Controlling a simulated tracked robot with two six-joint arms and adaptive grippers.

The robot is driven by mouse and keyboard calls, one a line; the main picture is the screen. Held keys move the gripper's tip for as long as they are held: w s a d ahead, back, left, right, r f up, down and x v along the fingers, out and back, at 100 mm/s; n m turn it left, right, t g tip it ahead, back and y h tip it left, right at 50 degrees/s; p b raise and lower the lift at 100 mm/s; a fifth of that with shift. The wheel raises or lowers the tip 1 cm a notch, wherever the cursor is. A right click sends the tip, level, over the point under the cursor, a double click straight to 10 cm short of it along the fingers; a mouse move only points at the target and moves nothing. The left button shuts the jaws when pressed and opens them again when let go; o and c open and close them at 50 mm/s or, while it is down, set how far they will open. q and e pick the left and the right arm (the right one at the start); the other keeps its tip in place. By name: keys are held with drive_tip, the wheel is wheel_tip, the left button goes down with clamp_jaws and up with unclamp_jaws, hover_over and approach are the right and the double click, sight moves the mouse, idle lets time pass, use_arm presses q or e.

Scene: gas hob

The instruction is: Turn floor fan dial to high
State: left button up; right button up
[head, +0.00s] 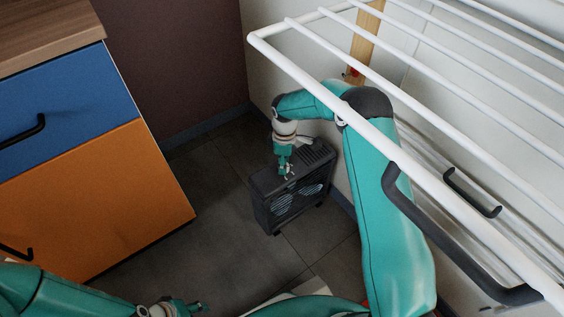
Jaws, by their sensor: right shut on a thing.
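A dark grey box-shaped floor fan (265,213) stands upright on the tiled floor near the wall, its grille facing the front. My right arm reaches over it from the right, and my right gripper (286,172) points down at the fan's top. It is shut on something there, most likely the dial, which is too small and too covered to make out. My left gripper (199,306) is at the bottom edge of the head view, apart from the fan. Its fingers are too small to tell open from shut.
A white drying rack (300,77) with long bars crosses the upper right, over my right arm. A cabinet with a blue drawer (70,95) and an orange front (110,195) stands at left. Dark floor (215,245) is clear between cabinet and fan.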

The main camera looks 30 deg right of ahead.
drive_tip(key=m, duration=0.6)
drive_tip(key=shift+s+d, duration=0.25)
drive_tip(key=shift+d, duration=0.05)
drive_tip(key=m, duration=0.6)
drive_tip(key=shift+f, duration=0.1)
drive_tip(key=shift+a+m, duration=0.1)
drive_tip(key=shift+m, duration=0.2)
drive_tip(key=o, duration=1.2)
drive_tip(key=shift+c, duration=0.2)
drive_tip(key=shift+a, duration=0.1)
